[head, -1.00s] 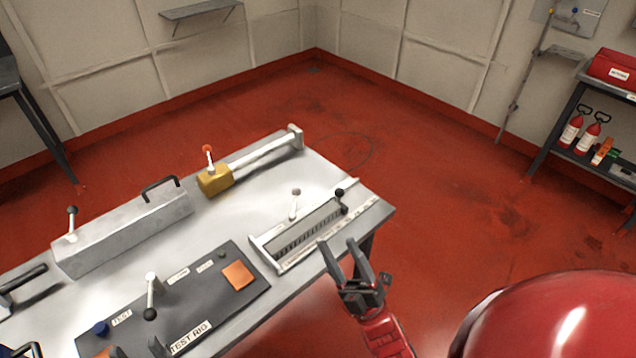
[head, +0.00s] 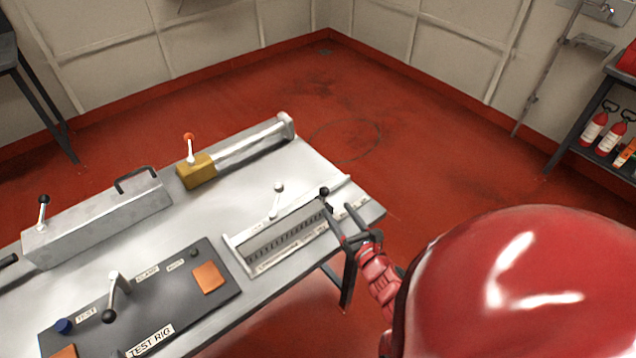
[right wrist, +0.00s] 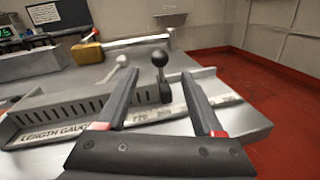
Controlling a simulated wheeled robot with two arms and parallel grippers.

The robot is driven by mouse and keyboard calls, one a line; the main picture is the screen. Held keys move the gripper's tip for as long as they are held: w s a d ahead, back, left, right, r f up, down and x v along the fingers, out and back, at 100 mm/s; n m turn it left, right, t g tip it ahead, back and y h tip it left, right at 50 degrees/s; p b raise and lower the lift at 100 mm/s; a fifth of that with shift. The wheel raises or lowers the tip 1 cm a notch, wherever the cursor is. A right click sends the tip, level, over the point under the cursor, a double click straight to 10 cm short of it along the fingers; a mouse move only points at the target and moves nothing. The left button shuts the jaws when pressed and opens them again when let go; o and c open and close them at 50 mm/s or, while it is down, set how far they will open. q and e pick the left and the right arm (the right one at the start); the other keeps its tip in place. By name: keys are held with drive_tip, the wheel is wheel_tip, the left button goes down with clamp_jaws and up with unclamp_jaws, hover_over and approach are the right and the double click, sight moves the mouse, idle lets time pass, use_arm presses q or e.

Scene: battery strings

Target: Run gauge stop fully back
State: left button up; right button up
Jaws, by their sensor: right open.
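The length gauge (head: 290,246), a slotted metal rail with a printed scale, lies along the table's front right edge. Its label also reads in the right wrist view (right wrist: 52,136). The gauge stop, a dark block (right wrist: 166,93) with a black ball knob (head: 324,191), stands at the rail's right end. My right gripper (head: 338,207) is open, with its fingertips close to the stop. In the right wrist view the knob (right wrist: 159,59) and block appear between the two open fingers (right wrist: 160,74), and no contact is visible. My left gripper is not clearly in view.
A white-knobbed lever (head: 277,200) stands behind the gauge. The dark test rig panel (head: 160,300) is to its left. A yellow block (head: 196,172) with an orange-knobbed lever sits on a rail at the back. Open red floor lies right of the table.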

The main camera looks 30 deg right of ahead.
sight(324, 198)
drive_tip(key=w+p, duration=0.1)
drive_tip(key=w, duration=0.3)
drive_tip(key=w+d+p, duration=0.1)
drive_tip(key=w, duration=0.2)
drive_tip(key=w+p, duration=0.1)
drive_tip(key=w, duration=0.3)
drive_tip(key=shift+w+d, duration=0.2)
drive_tip(key=shift+w, duration=0.15)
clamp_jaws()
idle(0.8)
